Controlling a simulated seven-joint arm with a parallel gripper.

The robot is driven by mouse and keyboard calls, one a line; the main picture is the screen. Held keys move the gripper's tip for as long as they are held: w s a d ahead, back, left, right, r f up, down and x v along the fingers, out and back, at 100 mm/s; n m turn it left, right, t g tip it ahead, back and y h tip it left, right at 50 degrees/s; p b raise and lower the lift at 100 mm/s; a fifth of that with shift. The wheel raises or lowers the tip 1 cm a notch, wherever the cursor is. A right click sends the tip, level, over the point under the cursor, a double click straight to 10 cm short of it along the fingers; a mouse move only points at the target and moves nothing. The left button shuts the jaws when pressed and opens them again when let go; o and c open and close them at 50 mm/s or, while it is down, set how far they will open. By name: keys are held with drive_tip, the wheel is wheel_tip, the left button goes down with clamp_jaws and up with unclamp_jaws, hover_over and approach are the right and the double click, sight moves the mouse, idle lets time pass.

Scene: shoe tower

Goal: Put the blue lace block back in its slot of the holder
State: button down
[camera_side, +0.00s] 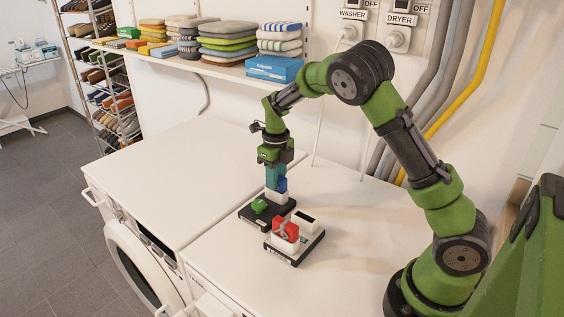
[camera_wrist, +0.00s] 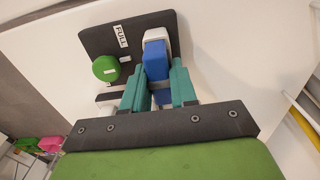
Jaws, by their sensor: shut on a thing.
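The blue lace block (camera_side: 282,185) is upright between the teal fingers of my gripper (camera_side: 276,183), which is shut on it. In the wrist view the blue block (camera_wrist: 156,58) shows between both fingertips (camera_wrist: 160,68). Its far end meets a white piece (camera_side: 278,197) on the rear black base (camera_side: 247,214); I cannot tell whether it sits inside or just over it. The front black base (camera_side: 292,257) carries a white slot block with a dark open top (camera_side: 303,217) and a red block (camera_side: 286,230) in a white piece.
A green round piece (camera_side: 259,206) sits on the rear base, left of the blue block; it also shows in the wrist view (camera_wrist: 105,68), beside a "FULL" label (camera_wrist: 122,36). The white machine top (camera_side: 190,165) is otherwise clear. A shelf (camera_side: 220,68) with folded cloths runs behind.

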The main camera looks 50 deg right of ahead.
drive_tip(key=shift+r, duration=0.5)
drive_tip(key=shift+r, duration=2.1)
drive_tip(key=s+a+r, duration=0.2)
drive_tip(key=s, duration=0.4)
drive_tip(key=s+a+r, duration=0.2)
drive_tip(key=s+r, duration=0.1)
drive_tip(key=s, duration=0.3)
drive_tip(key=shift+s+a, duration=0.25)
drive_tip(key=shift+f, duration=0.15)
drive_tip(key=shift+f, duration=2.85)
